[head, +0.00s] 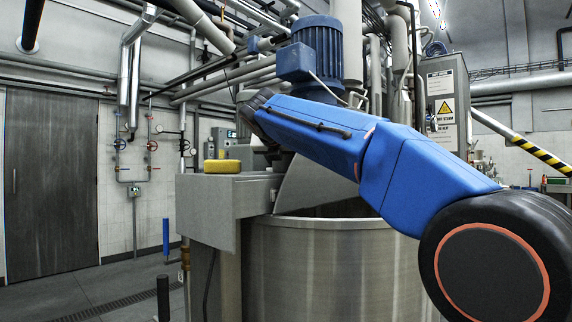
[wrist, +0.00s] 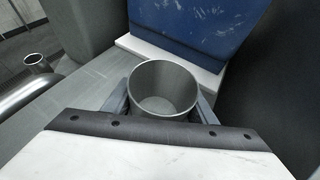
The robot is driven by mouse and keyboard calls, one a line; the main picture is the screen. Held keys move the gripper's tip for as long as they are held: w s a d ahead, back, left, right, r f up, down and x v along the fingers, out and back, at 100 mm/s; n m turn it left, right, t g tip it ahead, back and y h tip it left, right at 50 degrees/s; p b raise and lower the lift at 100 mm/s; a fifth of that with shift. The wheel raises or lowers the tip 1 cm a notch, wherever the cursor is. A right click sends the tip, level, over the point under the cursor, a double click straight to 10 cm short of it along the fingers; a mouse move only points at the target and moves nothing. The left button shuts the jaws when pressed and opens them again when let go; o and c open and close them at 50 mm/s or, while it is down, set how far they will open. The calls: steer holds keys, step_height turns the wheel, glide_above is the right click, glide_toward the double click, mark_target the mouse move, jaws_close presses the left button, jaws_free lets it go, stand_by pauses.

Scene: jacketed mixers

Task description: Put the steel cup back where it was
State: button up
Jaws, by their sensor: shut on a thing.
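The steel cup (wrist: 165,82) is in the middle of the wrist view, its open mouth towards the camera and its inside looking empty. My gripper (wrist: 162,100) is shut on it, with a grey finger against each side. The cup's base is hidden, so I cannot tell whether it touches anything below. In the head view I cannot make out the cup or the gripper's fingers; my blue arm reaches up and left across the mixer, and its far end is beside the machinery.
The steel mixer vessel (head: 330,265) stands in front, with a grey ledge (head: 205,198) at its left bearing a yellow block (head: 222,166). A blue motor (head: 318,55) is above. The wrist view shows a scuffed blue panel (wrist: 205,28) close behind the cup and a small round steel opening (wrist: 36,62) at left.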

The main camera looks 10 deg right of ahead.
steer(key=o, duration=1.2)
steer(key=shift+f, duration=0.1)
steer(key=shift+o, duration=0.2)
steer(key=v, duration=1.2)
steer(key=shift+a, duration=0.1)
